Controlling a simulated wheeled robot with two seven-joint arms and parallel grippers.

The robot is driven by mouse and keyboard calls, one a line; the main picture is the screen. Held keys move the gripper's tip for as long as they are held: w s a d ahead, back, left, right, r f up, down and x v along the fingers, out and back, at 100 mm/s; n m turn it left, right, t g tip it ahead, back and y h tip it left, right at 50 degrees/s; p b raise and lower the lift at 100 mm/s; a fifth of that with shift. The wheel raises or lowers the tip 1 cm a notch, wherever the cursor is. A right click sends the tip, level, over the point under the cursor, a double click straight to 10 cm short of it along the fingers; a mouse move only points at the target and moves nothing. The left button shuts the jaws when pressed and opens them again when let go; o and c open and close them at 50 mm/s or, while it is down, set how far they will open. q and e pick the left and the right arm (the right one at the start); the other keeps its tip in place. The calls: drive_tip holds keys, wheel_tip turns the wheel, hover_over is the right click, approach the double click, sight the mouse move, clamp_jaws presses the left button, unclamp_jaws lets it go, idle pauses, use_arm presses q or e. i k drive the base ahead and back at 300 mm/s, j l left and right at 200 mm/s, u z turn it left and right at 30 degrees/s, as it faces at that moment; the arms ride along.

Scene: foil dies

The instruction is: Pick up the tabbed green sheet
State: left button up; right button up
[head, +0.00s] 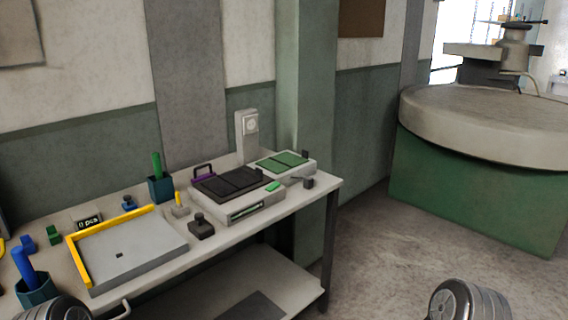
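A flat green sheet or panel (282,161) lies on top of a low light-grey box (301,172) at the far right end of the workbench. It looks divided by a line, and a small dark block (305,154) stands at its right edge; I cannot tell whether that block is a tab. A small bright-green piece (273,187) sits on the right front corner of the neighbouring device. Neither of my grippers shows in the head view. Only rounded metal parts of my arms show at the bottom edge.
The workbench (205,238) also holds a grey device with dark plates (232,182), a yellow-edged tray (130,250), dark knobs (201,227), and blue cups (160,188) with handles. A white dial stand (247,133) is behind. Open floor lies to the right, before a large round machine (480,120).

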sight(282, 162)
drive_tip(key=i+l+z, duration=0.1)
drive_tip(key=i+l, duration=0.55)
drive_tip(key=i, duration=0.2)
drive_tip(key=i+l+z, duration=0.15)
drive_tip(key=i+l, duration=0.2)
drive_tip(key=i+l+z, duration=0.1)
drive_tip(key=i+l, duration=0.15)
drive_tip(key=i, duration=0.3)
drive_tip(key=i+l, duration=0.2)
drive_tip(key=i, duration=0.25)
drive_tip(key=i+l+z, duration=0.15)
drive_tip(key=i, duration=0.35)
drive_tip(key=l, duration=0.1)
